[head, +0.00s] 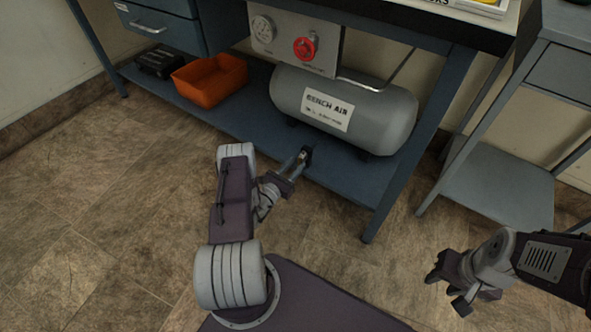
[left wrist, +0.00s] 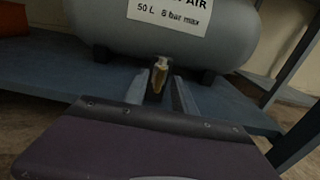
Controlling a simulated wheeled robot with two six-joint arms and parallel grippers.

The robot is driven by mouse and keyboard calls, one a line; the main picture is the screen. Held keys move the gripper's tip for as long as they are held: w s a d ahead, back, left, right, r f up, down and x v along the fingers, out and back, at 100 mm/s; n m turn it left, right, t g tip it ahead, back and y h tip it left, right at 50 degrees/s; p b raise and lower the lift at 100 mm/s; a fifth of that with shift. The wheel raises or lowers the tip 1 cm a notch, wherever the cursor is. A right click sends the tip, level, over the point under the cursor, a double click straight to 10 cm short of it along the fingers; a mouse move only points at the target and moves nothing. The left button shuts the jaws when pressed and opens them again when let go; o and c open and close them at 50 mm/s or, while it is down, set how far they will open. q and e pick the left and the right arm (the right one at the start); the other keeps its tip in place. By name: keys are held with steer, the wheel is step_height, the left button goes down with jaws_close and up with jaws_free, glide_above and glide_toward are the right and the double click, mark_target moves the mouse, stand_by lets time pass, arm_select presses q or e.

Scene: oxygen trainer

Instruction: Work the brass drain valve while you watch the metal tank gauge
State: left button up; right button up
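The grey metal tank (head: 385,112), labelled "BENCH AIR", lies on the blue lower shelf. A round pale gauge (head: 263,29) is on the grey panel above it; its reading is too small to make out. The brass drain valve (left wrist: 160,72) shows under the tank in the left wrist view. My left gripper (head: 300,160) is open at the shelf's front edge, below the tank. In its wrist view the fingers (left wrist: 157,92) stand apart, with the valve in line between them; I cannot tell whether they touch it. My right gripper (head: 448,288) appears open and empty, over the floor.
A red knob (head: 305,48) sits beside the gauge. An orange bin (head: 210,78) and a black case (head: 158,61) stand left on the shelf (head: 245,112). A blue bench leg (head: 405,165) rises right of the tank. A grey cart (head: 500,185) stands further right.

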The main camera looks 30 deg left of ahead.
arm_select(q)
steer(key=shift+w, duration=0.25)
jaws_close()
steer(key=shift+r+n+p, duration=0.15)
steer(key=shift+n+p, duration=0.15)
steer(key=shift+p, duration=0.1)
steer(key=shift+n, duration=0.7)
jaws_free()
